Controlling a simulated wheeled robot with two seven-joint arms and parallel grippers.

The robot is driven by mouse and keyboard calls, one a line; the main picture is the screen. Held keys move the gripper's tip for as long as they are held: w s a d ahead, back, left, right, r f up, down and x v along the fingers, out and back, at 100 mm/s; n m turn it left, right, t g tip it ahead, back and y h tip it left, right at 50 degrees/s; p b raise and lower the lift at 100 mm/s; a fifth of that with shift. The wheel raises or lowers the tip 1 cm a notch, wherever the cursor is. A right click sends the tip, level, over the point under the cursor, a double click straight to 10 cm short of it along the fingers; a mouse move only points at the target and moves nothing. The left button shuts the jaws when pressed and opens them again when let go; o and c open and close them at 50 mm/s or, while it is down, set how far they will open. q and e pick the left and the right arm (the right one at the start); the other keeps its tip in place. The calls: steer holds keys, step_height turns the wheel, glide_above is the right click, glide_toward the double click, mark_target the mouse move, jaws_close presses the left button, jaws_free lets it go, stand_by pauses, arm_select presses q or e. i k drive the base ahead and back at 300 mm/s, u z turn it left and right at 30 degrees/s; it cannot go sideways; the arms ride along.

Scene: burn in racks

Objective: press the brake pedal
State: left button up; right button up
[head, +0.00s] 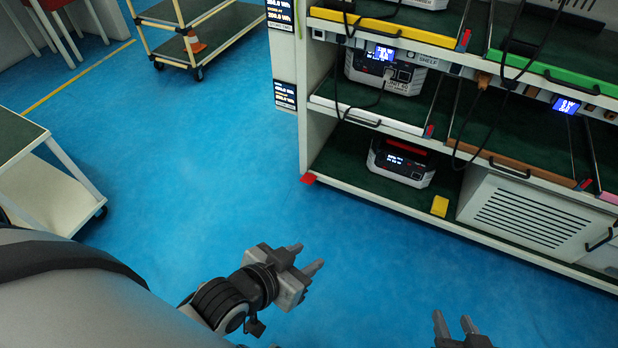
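A small red piece (308,178), which looks like a pedal, sticks out at the floor-level front left corner of the rack (318,140). No label on it is readable, and I cannot tell whether it is pressed. My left gripper (308,258) is open and empty over the blue floor, below the red piece in the picture and apart from it. My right gripper (453,320) shows only its fingers at the bottom edge. They are apart with nothing between them.
Power units stand on the rack's middle shelf (385,72) and bottom shelf (402,161). A yellow block (439,206) sits at the bottom shelf's front edge. Cables hang down. A white cart (55,190) stands left, a trolley (215,35) behind. The floor (200,160) between is clear.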

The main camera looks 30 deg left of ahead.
mark_target(309, 179)
steer(key=u, duration=0.25)
steer(key=k, duration=0.45)
steer(key=u, duration=1.6)
steer(key=i, duration=1.2)
steer(key=z, duration=0.9)
steer(key=i, duration=0.95)
steer(key=z, duration=0.95)
